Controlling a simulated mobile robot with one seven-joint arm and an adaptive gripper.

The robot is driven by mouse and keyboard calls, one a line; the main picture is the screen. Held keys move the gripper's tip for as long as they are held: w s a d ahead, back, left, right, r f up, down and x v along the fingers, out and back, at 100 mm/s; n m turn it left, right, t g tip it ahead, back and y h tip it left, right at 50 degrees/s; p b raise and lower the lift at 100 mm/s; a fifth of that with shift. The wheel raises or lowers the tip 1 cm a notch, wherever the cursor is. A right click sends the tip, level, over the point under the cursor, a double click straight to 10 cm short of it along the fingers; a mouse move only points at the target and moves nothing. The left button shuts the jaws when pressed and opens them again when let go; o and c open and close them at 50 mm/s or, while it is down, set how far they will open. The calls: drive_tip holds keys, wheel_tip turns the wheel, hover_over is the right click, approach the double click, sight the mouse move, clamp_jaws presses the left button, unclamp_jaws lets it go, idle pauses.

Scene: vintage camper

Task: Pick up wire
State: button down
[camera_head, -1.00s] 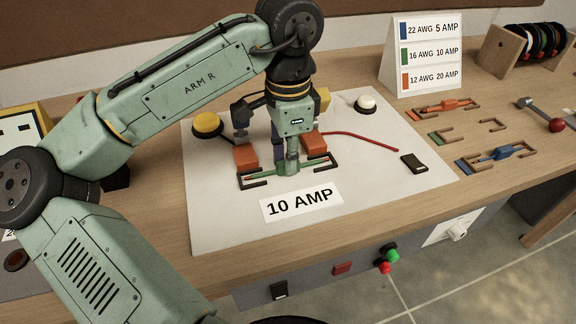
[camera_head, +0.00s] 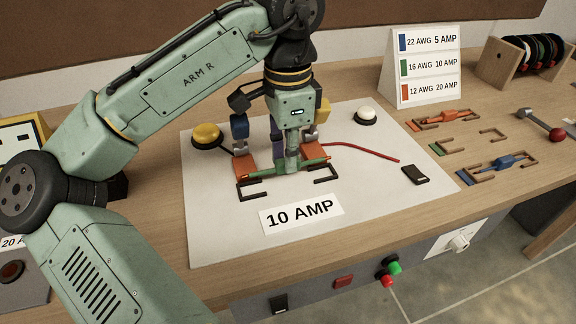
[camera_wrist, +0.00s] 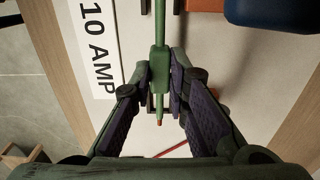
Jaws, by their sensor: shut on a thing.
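The green wire (camera_head: 314,162) has a thicker green body in its middle and an orange tip. My gripper (camera_head: 291,168) points down and is shut on that thick body. In the wrist view, my gripper (camera_wrist: 160,72) has its two dark fingers on either side of the green wire (camera_wrist: 160,30). In the head view the wire's ends show above two dark brackets (camera_head: 252,194) (camera_head: 326,178), in front of the orange blocks. The wire appears raised off the brackets; the exact height is hard to tell.
A "10 AMP" label (camera_head: 302,214) lies in front on the white mat (camera_head: 370,215). Yellow (camera_head: 205,133) and white (camera_head: 366,113) buttons stand behind. A red wire (camera_head: 360,152) and black switch (camera_head: 415,174) are at right. Orange (camera_head: 440,117) and blue (camera_head: 505,161) wires lie in brackets further right.

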drive_tip(key=s+b, duration=0.1)
drive_tip(key=s, duration=0.4)
drive_tip(key=s+r+b, duration=0.1)
drive_tip(key=s, duration=0.4)
drive_tip(key=s+d, duration=0.1)
drive_tip(key=s, duration=0.5)
drive_tip(key=shift+r+b, duration=0.35)
drive_tip(key=shift+b, duration=0.05)
drive_tip(key=shift+w+f, duration=0.1)
